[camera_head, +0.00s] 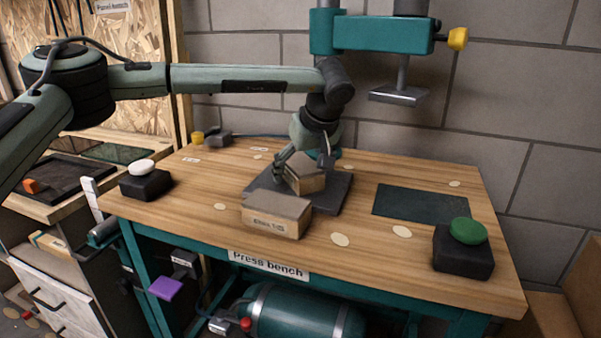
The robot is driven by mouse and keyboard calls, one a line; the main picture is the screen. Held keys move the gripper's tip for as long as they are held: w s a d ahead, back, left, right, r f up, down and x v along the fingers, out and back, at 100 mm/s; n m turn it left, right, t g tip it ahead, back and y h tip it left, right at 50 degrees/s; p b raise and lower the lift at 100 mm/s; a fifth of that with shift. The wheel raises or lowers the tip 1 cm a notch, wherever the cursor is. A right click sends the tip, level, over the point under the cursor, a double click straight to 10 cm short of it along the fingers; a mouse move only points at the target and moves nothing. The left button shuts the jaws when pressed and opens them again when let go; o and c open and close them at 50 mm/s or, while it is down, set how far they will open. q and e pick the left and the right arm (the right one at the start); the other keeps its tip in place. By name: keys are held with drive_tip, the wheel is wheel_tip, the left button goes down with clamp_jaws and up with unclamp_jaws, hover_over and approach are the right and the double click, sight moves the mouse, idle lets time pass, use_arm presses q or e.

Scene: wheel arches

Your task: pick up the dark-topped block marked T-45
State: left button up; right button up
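A wooden block with a grey-brown top (277,213) lies at the front edge of the dark press plate (334,197). Its front label is small and I cannot read its number for sure. A second similar block (309,183) sits behind it on the plate, with no readable label. My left gripper (303,170) points down over this second block, with its fingers at the block's sides. I cannot tell whether the fingers press on it. The gripper hides part of that block's top. My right gripper is not in view.
The press head (398,95) hangs behind and to the right of my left gripper. A green button box (463,250) stands at the front right and a white button box (146,183) at the left. A dark mat (420,204) lies flat and clear at the right.

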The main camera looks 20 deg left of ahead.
use_arm(q)
drive_tip(key=c, duration=1.5)
drive_tip(key=shift+o, duration=0.2)
drive_tip(key=shift+r, duration=0.15)
